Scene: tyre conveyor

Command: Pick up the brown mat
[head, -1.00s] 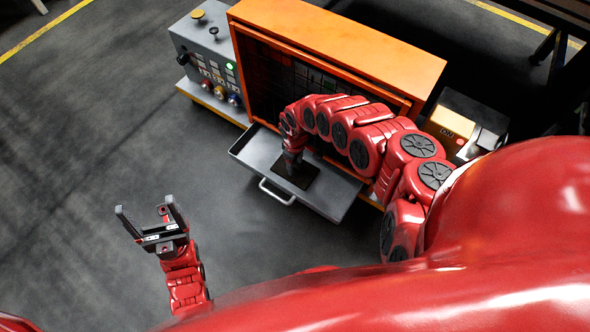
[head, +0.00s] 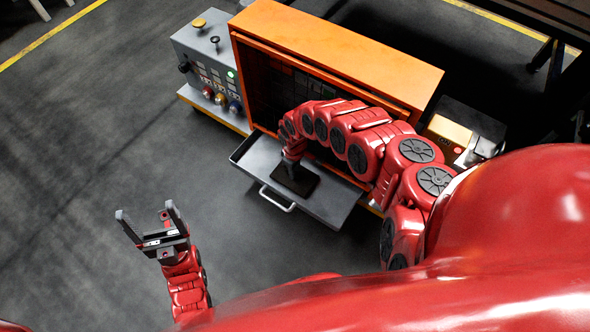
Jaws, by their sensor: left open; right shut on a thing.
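The brown mat (head: 308,184) is a small, dark, nearly black square at the grey drawer tray (head: 327,207). I cannot tell whether it rests on the tray or is just above it. My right gripper (head: 293,170) points down and is shut on the mat; its fingertips are small and partly hidden against the dark mat. My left gripper (head: 146,212) is open and empty above the floor, left of the tray and apart from it.
The tray sticks out of an orange cabinet (head: 340,52), with a handle (head: 277,199) in front. A grey control box (head: 207,65) with knobs stands left of the cabinet. A yellow-topped unit (head: 449,130) is to its right. The floor at left is clear.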

